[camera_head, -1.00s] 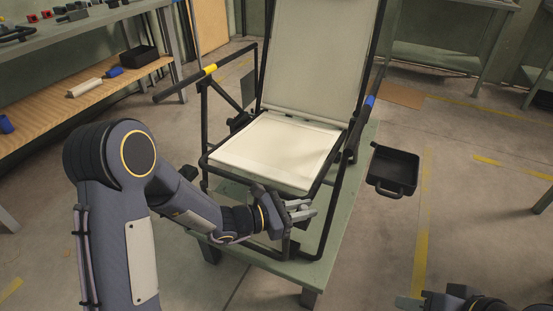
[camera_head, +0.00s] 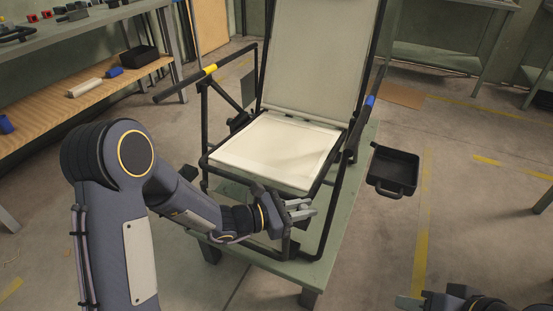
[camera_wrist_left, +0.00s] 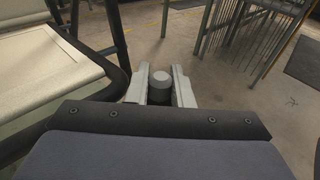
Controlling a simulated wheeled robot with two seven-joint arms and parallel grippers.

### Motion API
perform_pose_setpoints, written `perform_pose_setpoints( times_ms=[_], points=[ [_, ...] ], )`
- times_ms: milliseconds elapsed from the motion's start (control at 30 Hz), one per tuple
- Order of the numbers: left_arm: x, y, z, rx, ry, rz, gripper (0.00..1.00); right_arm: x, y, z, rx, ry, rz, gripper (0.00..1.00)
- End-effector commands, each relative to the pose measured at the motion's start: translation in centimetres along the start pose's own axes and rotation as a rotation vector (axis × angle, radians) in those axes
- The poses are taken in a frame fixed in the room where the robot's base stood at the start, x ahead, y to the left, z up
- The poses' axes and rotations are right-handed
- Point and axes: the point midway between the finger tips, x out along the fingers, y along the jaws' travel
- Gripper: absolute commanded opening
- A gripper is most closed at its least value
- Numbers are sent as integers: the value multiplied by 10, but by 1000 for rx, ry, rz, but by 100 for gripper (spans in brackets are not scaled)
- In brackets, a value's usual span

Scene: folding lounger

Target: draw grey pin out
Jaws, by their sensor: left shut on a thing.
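The folding lounger (camera_head: 268,146), with a cream seat and back on a black tube frame, stands on a green table (camera_head: 345,225). My left gripper (camera_head: 301,210) is at the front of the lounger, below the seat's front edge. In the left wrist view my left gripper (camera_wrist_left: 159,80) is shut on the grey pin (camera_wrist_left: 160,83), whose round grey head above a dark body shows between the fingers. The pin is hidden by the fingers in the head view. Only part of my right gripper (camera_head: 430,299) shows at the bottom right edge, and its jaws are unclear.
A black open tray with a handle (camera_head: 392,171) is to the right of the lounger. A workbench with a wooden lower shelf (camera_head: 100,85) stands at the left. The lounger's frame bars surround my left gripper closely. The floor at the right is mostly clear.

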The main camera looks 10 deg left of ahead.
Motion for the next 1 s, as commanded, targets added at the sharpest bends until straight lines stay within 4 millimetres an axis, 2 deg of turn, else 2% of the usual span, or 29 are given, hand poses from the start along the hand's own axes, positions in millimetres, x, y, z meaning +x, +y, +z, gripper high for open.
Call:
perform_pose_setpoints(
  times_ms=[567,1000],
  points=[
    [0,0,2,0,-1,0,0,-1,0,0,0,0,0,36],
    [-3,0,18,1,-1,0,0,-11,-5,-5,0,0,0,36]
  ],
)
